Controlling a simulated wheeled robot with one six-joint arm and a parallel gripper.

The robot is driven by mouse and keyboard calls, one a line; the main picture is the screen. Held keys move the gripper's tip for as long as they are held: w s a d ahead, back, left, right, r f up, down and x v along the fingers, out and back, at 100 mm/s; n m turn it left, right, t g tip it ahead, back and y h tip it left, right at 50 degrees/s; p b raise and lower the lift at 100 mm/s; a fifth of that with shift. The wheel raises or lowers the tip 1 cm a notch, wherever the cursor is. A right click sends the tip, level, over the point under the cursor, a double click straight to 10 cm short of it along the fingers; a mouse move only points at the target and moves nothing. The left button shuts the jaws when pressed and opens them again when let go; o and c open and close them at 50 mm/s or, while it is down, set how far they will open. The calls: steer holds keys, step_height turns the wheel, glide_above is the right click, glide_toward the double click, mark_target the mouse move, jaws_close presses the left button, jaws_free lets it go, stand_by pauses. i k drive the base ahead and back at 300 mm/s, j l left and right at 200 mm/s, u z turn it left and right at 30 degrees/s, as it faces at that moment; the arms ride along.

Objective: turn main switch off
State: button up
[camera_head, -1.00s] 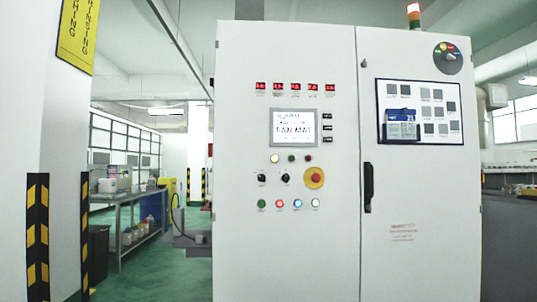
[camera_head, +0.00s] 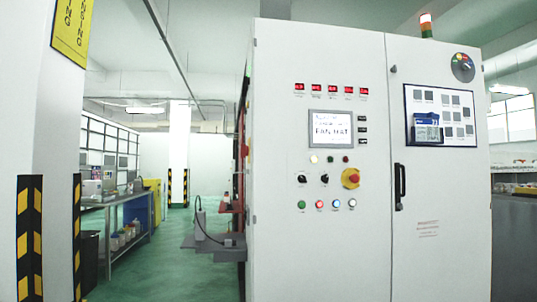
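A tall white control cabinet (camera_head: 320,250) stands ahead, filling the right half of the head view. A round dark rotary switch (camera_head: 463,67) with coloured label marks sits high on its right door. A red knob on a yellow disc (camera_head: 351,178) sits on the left door, right of two small black selector knobs (camera_head: 313,179). No readable label tells which one is the main switch, and the handle positions are too small to read surely. My gripper is not in view, and nothing of mine touches the cabinet.
A black door handle (camera_head: 400,186) sits on the right door. A grey machine part (camera_head: 214,243) juts out left of the cabinet. A workbench (camera_head: 118,201) and a yellow-black striped post (camera_head: 30,238) stand further left. Green floor (camera_head: 170,270) is open between them.

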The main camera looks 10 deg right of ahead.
mark_target(244, 149)
steer(key=i+j, duration=0.65)
steer(key=i, duration=0.25)
